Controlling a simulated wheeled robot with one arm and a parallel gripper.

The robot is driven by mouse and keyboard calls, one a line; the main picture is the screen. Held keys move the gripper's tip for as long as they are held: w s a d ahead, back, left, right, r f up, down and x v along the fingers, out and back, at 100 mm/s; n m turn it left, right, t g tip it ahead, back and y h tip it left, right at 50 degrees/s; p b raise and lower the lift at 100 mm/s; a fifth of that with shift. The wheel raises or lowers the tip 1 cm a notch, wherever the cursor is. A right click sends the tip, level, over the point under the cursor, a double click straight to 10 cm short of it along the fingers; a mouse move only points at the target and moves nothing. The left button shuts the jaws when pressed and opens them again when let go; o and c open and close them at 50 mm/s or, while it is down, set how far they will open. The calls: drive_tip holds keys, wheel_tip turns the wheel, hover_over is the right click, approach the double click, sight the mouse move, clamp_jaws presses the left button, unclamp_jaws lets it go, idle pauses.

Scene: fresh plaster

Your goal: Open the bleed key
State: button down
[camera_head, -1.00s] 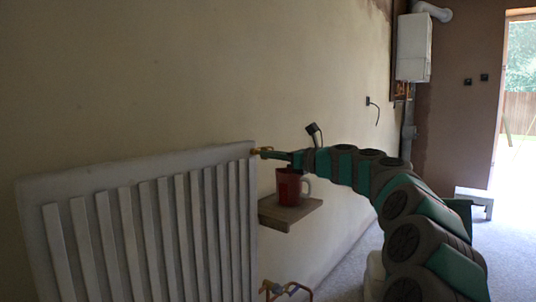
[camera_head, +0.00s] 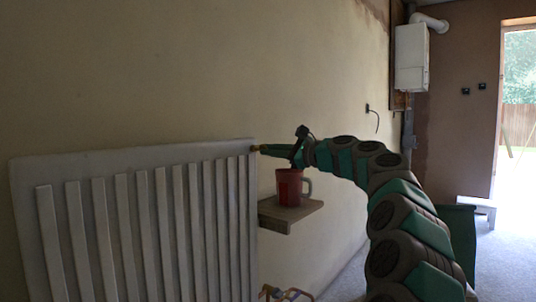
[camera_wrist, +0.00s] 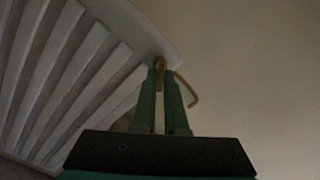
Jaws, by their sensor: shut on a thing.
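The brass bleed key (camera_wrist: 160,64) sits at the top corner of the white radiator (camera_wrist: 95,75) in the wrist view. My gripper (camera_wrist: 164,76) has its two green fingers closed around the key. A bent brass piece, seemingly its handle, sticks out to the right past the fingers. In the head view the brass of the bleed key (camera_head: 255,148) shows small at the radiator's upper right corner, with my gripper (camera_head: 262,149) right at it. The fingers hide part of the key.
A red mug (camera_head: 289,187) stands on a small wooden shelf (camera_head: 278,216) right of the radiator, close below my arm. Copper pipes (camera_head: 285,294) show at the radiator's foot. A white boiler (camera_head: 411,58) hangs on the far wall.

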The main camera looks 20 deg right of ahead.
drive_tip(key=shift+f, duration=0.1)
drive_tip(key=shift+n+b, duration=2.35)
drive_tip(key=shift+n, duration=1.65)
